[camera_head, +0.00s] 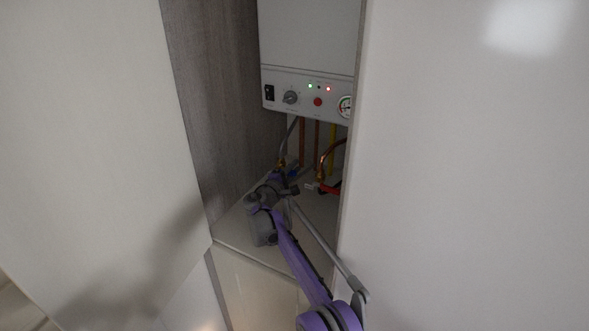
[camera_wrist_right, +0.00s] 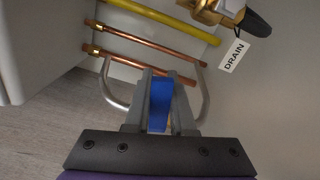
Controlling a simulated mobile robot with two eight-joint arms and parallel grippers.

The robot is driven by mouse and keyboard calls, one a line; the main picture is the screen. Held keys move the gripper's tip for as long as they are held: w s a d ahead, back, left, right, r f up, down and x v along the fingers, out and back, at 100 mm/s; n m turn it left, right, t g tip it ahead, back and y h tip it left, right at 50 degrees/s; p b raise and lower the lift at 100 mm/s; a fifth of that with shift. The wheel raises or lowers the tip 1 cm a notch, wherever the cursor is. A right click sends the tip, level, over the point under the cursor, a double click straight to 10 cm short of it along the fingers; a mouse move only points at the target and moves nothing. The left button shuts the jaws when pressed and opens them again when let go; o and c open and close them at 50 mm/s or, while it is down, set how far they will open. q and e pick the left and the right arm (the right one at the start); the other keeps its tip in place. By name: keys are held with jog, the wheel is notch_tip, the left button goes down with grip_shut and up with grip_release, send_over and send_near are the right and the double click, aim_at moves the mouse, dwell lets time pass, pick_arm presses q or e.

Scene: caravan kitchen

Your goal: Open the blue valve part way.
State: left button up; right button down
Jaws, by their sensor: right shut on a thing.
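The blue valve handle (camera_wrist_right: 158,104) sits between the two grey fingers of my right gripper (camera_wrist_right: 160,82) in the right wrist view. The gripper is shut on it. In the head view my right gripper (camera_head: 286,180) reaches into the cupboard, low beneath the boiler. Only a small bit of blue (camera_head: 293,173) shows there beside the fingers. The body of the valve is mostly hidden by the gripper, so I cannot tell how far it is turned. My left gripper is not in view.
A white boiler (camera_head: 310,40) hangs above, with copper pipes (camera_head: 302,140) and a yellow pipe (camera_head: 333,150) below it. A red handle (camera_head: 331,188) is close on the right. A brass valve with a DRAIN tag (camera_wrist_right: 233,56) is nearby. White panels (camera_head: 470,180) flank the narrow opening.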

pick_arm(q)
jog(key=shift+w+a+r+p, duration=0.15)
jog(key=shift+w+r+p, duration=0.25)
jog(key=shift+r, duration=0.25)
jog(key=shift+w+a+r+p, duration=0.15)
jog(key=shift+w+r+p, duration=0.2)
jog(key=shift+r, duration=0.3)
pick_arm(e)
jog(key=shift+w+a+r+n, duration=0.2)
jog(key=shift+r+n, duration=0.4)
jog(key=shift+n, duration=0.5)
jog(key=shift+w+a+r+n, duration=0.15)
jog(key=shift+r+n, duration=0.4)
jog(key=shift+n, duration=0.55)
jog(key=shift+a, duration=0.1)
jog(key=c, duration=0.8)
grip_release()
jog(key=shift+o, duration=0.2)
jog(key=shift+s, duration=0.1)
